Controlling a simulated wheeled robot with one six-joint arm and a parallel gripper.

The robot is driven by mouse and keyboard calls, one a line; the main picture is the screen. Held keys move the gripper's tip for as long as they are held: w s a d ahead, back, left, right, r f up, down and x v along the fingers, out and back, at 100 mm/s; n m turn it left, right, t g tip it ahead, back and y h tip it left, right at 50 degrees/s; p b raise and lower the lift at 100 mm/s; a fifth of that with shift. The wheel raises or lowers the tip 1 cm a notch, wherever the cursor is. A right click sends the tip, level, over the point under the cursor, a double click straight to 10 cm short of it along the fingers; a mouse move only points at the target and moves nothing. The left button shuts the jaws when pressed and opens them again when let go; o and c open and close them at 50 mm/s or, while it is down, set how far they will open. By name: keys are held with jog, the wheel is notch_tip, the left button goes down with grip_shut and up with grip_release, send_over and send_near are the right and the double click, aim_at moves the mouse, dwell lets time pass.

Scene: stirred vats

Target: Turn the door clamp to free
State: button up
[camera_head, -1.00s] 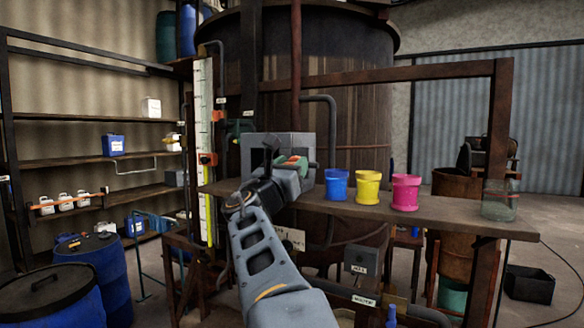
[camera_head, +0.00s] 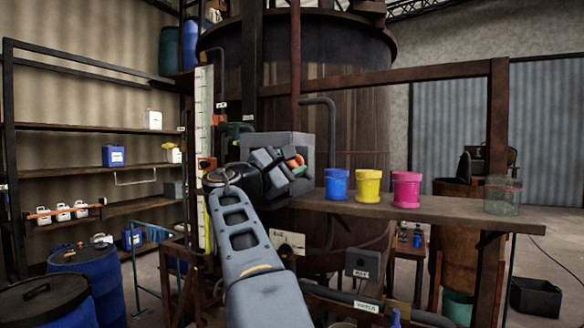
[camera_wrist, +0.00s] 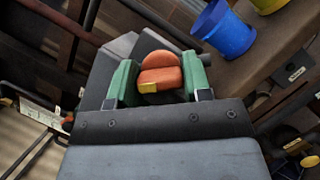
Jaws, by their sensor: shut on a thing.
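The door clamp (camera_wrist: 160,70) shows in the wrist view as a rounded orange piece with a small yellow mark at its lower edge. It sits on the front of a grey box (camera_head: 288,141) on the shelf in the head view. My gripper (camera_wrist: 158,84) is shut on the clamp, with a green pad on each side of it. In the head view my gripper (camera_head: 284,166) is tilted in front of the box and hides much of its face. Only a bit of orange shows there.
Blue (camera_head: 337,186), yellow (camera_head: 368,187) and pink (camera_head: 406,189) cups stand right of the box on a wooden shelf (camera_head: 440,211). A glass jar (camera_head: 503,195) stands at its right end. A large dark vat (camera_head: 350,90) rises behind. Blue drums (camera_head: 90,275) stand at lower left.

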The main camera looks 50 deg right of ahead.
jog(key=m+y, duration=0.1)
jog(key=m, duration=0.1)
jog(key=m+g, duration=0.1)
jog(key=m, duration=0.2)
jog(key=shift+y+p, duration=0.3)
jog(key=shift+y, duration=0.1)
jog(key=shift+m+g+y+p, duration=0.45)
jog(key=shift+m+y, duration=0.25)
jog(key=shift+m, duration=1.2)
jog(key=shift+f, duration=0.1)
jog(key=o, duration=0.9)
jog(key=shift+a, duration=0.1)
jog(key=a, duration=0.4)
jog(key=w+a+b, duration=0.1)
jog(key=a, duration=0.4)
jog(key=w+a, duration=0.1)
jog(key=a, duration=0.3)
jog(key=shift+a+b, duration=0.25)
jog(key=shift+b, duration=0.15)
